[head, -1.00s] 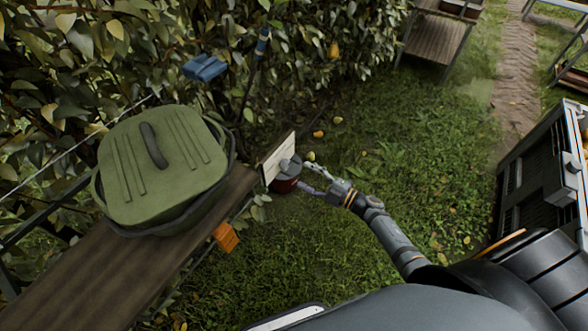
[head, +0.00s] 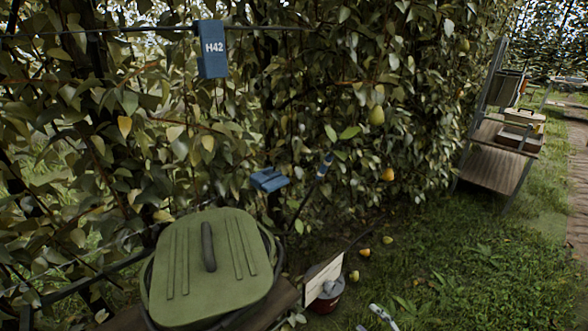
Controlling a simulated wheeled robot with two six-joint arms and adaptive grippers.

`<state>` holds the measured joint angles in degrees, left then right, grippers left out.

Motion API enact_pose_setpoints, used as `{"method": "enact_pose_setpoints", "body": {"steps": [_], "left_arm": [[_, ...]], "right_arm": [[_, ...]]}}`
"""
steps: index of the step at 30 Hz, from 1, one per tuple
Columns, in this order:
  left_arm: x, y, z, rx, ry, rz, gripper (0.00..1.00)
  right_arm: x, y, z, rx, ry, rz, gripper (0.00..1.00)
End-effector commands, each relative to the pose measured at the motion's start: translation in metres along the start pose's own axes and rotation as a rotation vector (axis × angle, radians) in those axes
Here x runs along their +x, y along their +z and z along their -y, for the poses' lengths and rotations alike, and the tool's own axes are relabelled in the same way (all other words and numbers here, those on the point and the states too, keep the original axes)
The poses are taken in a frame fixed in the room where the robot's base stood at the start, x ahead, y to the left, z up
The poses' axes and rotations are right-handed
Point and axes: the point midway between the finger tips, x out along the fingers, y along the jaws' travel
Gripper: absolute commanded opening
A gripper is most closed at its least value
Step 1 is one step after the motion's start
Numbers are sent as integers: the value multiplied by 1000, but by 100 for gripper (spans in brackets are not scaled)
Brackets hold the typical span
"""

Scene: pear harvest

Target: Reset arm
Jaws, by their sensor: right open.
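Only the finger parts of my right gripper (head: 368,319) show, at the bottom edge of the head view. They are apart, with nothing seen between them. The rest of my right arm is out of frame. The gripper is just right of a dark red pot (head: 326,305) with a grey top, which stands on the ground behind a pale board (head: 322,278). My left gripper is not in view.
A green lidded container (head: 190,262) stands on a wooden plank at lower left. A leafy pear hedge carries a blue H42 tag (head: 212,48) and a hanging pear (head: 376,115). A few fallen pears (head: 353,275) lie on grass. A wooden stand (head: 490,165) is at right.

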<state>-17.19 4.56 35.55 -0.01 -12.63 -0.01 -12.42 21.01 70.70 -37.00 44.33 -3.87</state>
Motion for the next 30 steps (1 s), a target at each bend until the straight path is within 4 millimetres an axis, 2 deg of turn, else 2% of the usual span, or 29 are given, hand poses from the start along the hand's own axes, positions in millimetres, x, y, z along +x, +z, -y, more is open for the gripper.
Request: {"method": "enact_pose_setpoints", "body": {"steps": [1, 2, 3, 5, 7, 9, 11, 12, 16, 18, 21, 30], "left_arm": [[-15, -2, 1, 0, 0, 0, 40], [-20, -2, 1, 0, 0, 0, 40], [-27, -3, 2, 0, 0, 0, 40], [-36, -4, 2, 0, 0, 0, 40], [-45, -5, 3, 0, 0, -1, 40], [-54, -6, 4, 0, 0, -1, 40], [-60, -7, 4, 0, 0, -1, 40], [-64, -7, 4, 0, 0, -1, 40], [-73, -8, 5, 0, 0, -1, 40], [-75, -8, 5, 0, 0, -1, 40], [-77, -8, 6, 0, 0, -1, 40], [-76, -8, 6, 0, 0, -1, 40]], "right_arm": [[-13, 19, 12, 94, 6, 123, 61], [-23, 35, 25, 158, 10, 211, 61], [-40, 56, 45, 246, 11, 336, 61], [-71, 81, 82, 378, 4, 521, 61], [-111, 98, 128, 518, -16, 719, 61], [-154, 103, 175, 646, -47, 903, 61], [-191, 99, 213, 745, -79, 1048, 61], [-214, 93, 236, 805, -102, 1136, 61], [-275, 63, 296, 957, -174, 1363, 61], [-297, 49, 316, 1009, -202, 1443, 61], [-315, 35, 333, 1053, -228, 1509, 61], [-320, 32, 339, 1066, -237, 1531, 61]]}}
